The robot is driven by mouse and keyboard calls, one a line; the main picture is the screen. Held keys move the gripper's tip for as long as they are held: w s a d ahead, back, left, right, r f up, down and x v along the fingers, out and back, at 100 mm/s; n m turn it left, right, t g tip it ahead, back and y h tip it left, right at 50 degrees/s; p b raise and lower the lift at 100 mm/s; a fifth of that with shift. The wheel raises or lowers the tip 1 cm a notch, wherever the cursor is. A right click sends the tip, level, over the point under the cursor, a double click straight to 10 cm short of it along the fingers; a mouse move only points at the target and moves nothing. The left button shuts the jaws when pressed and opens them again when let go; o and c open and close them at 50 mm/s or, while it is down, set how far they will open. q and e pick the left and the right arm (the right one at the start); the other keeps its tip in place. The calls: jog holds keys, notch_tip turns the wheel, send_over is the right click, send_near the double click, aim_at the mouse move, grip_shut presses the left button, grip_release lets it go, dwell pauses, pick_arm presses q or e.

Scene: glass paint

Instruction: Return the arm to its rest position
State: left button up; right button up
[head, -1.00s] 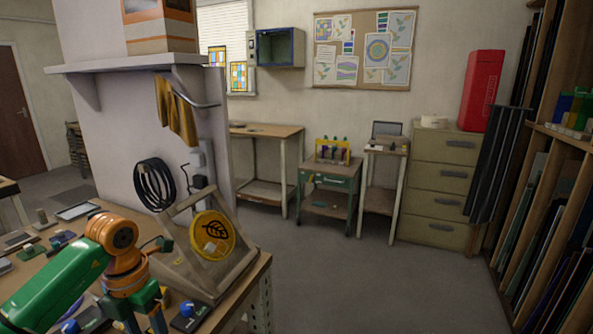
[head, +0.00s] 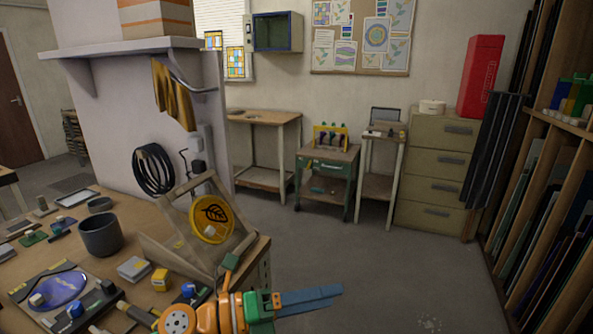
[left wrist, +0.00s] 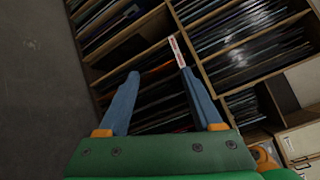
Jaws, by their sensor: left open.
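My left gripper (head: 312,299) is at the bottom middle of the head view, past the front right corner of the workbench. Its blue fingers point to the right over the floor. In the left wrist view the two blue fingers (left wrist: 157,88) are spread apart with nothing between them. A tall rack (left wrist: 150,50) of sheets shows beyond them, at a distance. My right gripper is in neither view.
The workbench (head: 120,245) holds a dark cup (head: 100,235), a wooden stand (head: 170,248) with a yellow leaf disc (head: 211,220), a blue oval piece (head: 58,290) and several small blocks. The floor (head: 390,275) ahead is clear. The sheet rack (head: 540,200) stands at the right.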

pick_arm(q)
jog(key=w+a+r+n+t+y, duration=0.1)
jog(key=w+a+n+t+y, duration=0.1)
jog(key=a+n+t+y, duration=0.45)
jog(key=w+a+r+n+t+y, duration=0.1)
jog(key=w+a+n+t, duration=0.2)
jog(key=n+t, duration=0.8)
jog(key=s+a+f+n+g+y, duration=0.4)
jog(key=a+f+n+g+y, duration=0.4)
jog(key=f+n, duration=0.55)
jog(key=s+a+f+n+g+y, duration=0.1)
jog(key=s+f+n+g, duration=0.2)
jog(key=s+f+g, duration=0.55)
jog(key=s+a+f+n+g, duration=0.2)
jog(key=s+f, duration=0.3)
jog(key=s, duration=0.8)
notch_tip(320, 180, down, 16)
jog(key=g, duration=0.1)
jog(key=s+a+f+g, duration=0.1)
jog(key=s+a+f, duration=0.1)
jog(key=s+f, duration=0.9)
jog(key=shift+s+f+g, duration=0.2)
jog(key=shift+s+g, duration=0.1)
jog(key=shift+s, duration=0.95)
